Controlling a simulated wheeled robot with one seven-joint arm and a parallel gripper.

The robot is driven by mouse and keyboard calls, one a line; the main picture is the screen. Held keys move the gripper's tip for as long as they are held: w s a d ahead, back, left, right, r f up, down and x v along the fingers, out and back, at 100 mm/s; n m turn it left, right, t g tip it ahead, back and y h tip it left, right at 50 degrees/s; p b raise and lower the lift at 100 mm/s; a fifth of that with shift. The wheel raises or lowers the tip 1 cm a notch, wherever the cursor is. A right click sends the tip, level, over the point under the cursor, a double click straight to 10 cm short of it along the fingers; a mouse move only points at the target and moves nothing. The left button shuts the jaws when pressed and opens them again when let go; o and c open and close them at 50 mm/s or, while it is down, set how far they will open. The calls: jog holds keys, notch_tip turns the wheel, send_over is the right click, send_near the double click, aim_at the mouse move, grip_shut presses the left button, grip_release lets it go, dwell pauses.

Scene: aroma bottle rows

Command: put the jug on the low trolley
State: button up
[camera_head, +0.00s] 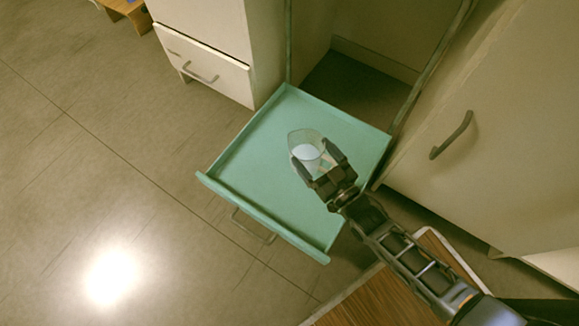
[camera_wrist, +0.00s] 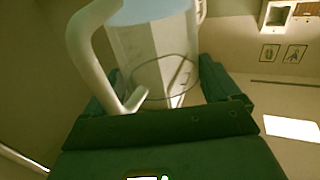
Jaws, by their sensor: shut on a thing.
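The jug (camera_head: 304,141) is a pale, see-through vessel with a light blue part. My gripper (camera_head: 320,167) is shut on it, one finger at each side, and holds it over a teal open drawer. I cannot tell the height of the jug above the drawer floor. In the wrist view the jug (camera_wrist: 160,52) fills the space between my fingers, with its pale handle at the left and its rim cut off by the top edge. I cannot make out the low trolley for certain in either view.
The teal drawer (camera_head: 246,160) sticks out from a cabinet and is otherwise empty. A cabinet door with a handle (camera_head: 452,135) is at the right. A wooden slatted surface with a pale rim (camera_head: 375,300) lies under my arm.

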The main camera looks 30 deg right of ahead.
jog(key=w+a+f+b, duration=0.5)
jog(key=f, duration=0.3)
jog(key=shift+a+f, duration=0.2)
jog(key=shift+a, duration=0.05)
jog(key=shift+f, duration=0.1)
jog(key=shift+f+b, duration=0.35)
jog(key=shift+b, duration=0.05)
jog(key=shift+f, duration=0.2)
jog(key=o, duration=1.1)
jog(key=shift+s+a+f, duration=0.1)
jog(key=shift+f, duration=0.1)
jog(key=shift+r, duration=0.15)
